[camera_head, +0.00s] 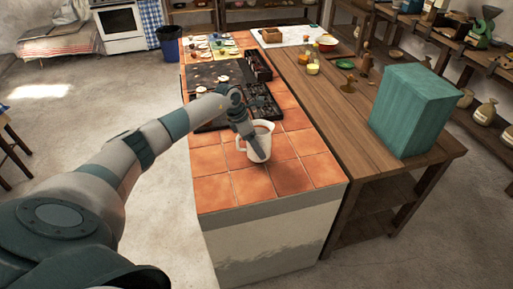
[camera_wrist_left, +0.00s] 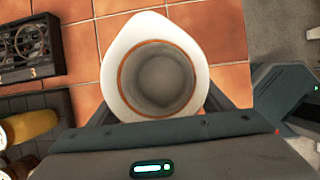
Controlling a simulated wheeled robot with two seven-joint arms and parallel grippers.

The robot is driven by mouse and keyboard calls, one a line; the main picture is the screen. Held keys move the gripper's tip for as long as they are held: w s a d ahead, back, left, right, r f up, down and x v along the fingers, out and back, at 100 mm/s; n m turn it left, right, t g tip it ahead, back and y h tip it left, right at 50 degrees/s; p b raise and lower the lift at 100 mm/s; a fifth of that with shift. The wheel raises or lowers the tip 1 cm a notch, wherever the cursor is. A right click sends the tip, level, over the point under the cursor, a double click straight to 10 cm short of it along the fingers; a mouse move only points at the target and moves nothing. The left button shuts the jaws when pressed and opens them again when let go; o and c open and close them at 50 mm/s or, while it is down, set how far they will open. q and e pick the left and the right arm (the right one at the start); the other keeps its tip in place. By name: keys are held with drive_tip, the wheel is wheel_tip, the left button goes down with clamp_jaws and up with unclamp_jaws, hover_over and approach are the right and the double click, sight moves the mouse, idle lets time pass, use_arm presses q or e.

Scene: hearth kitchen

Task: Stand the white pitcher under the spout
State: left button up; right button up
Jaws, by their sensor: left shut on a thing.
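The white pitcher (camera_head: 267,136) is upright over the orange tiled counter, near its front part. Its white rim, tan inner edge and pointed lip show from above in the wrist view (camera_wrist_left: 112,75), and its inside looks empty. My left gripper (camera_head: 254,148) is shut on the pitcher, with its fingers (camera_wrist_left: 158,108) on either side of the body. I cannot tell whether the pitcher's base touches the tiles. I cannot make out the spout in either view. My right gripper is not in view.
A dark box with dials (camera_wrist_left: 31,48) and a yellow item (camera_wrist_left: 32,125) are near the pitcher. Black trays (camera_head: 262,103) lie behind it on the counter. A teal block (camera_head: 415,108) stands on the wooden table (camera_head: 345,150) to the right. The front tiles (camera_head: 240,187) are clear.

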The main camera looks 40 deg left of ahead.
use_arm(q)
drive_tip(key=shift+f+p, duration=0.45)
drive_tip(key=shift+f, duration=0.8)
drive_tip(key=shift+f, duration=0.15)
drive_tip(key=shift+f, duration=0.1)
drive_tip(key=o, duration=1.3)
drive_tip(key=shift+c, duration=0.2)
drive_tip(key=shift+r, duration=0.2)
